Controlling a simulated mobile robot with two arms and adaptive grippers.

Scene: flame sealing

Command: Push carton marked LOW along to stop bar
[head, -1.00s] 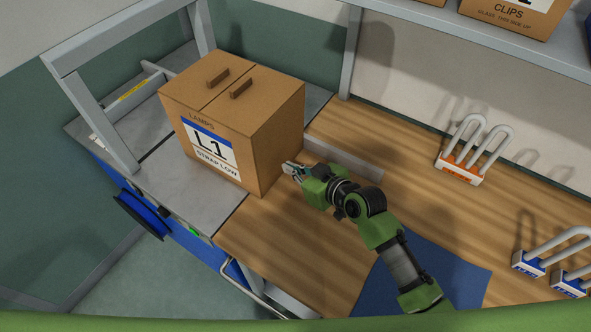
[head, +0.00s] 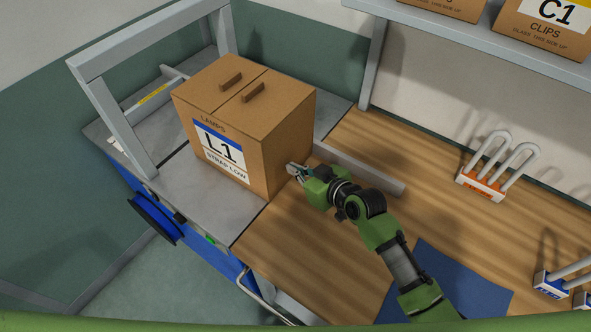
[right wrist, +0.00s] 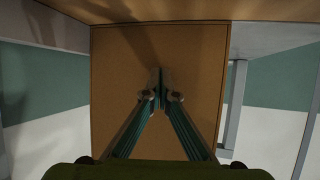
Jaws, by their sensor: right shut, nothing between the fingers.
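The brown carton (head: 283,135) has a label reading L1, STRAP LOW, and two raised strips on top. It stands upright on the grey metal bed, its right lower edge near the seam with the wooden bench. The bar with a yellow label (head: 155,94) lies beyond the carton, behind the grey arch, with a gap between. My right gripper (head: 291,170) is shut and empty, at the carton's right face, low down. In the right wrist view its fingertips (right wrist: 161,97) point at the carton face (right wrist: 115,70); contact cannot be told for sure. My left gripper is not in view.
A grey arch (head: 115,120) spans the bed left of the carton. A low grey rail (head: 365,171) runs along the bench behind my gripper. An orange-based rack (head: 481,186), blue-based racks (head: 551,284) and a blue mat (head: 450,280) are to the right.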

